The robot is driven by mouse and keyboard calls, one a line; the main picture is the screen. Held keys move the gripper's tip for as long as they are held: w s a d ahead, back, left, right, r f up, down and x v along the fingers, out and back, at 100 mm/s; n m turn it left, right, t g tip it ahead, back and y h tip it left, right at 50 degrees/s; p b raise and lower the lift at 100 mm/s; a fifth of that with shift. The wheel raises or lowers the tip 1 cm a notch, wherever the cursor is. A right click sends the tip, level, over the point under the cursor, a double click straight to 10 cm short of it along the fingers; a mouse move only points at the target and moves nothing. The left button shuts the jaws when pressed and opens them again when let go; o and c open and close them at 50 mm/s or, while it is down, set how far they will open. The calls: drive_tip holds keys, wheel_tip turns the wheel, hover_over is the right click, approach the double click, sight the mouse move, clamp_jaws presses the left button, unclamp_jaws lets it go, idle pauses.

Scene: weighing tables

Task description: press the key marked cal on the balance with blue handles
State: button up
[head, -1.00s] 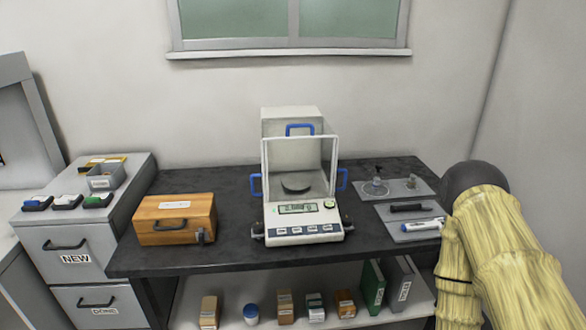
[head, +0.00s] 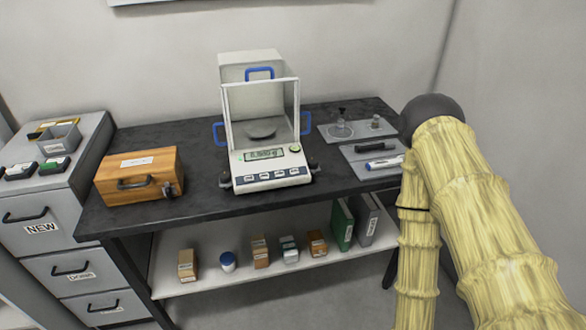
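The balance with blue handles (head: 262,160) stands upright on the dark table, in the middle of the head view. Its clear draft shield has a blue handle (head: 220,131) on the left side, one on the right and one at the top back. A round pan (head: 262,128) sits inside. The front panel has a lit display (head: 264,154) and a row of several keys (head: 271,175) below it. The key labels are too small to read, so I cannot tell which is cal. My arm fills the right side; my gripper is out of view.
A wooden case (head: 138,176) lies left of the balance. Grey trays (head: 371,146) with small items lie to its right. A drawer cabinet (head: 38,205) stands at the left. The lower shelf (head: 205,276) holds boxes, a jar and binders. The table (head: 110,212) is clear before the balance.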

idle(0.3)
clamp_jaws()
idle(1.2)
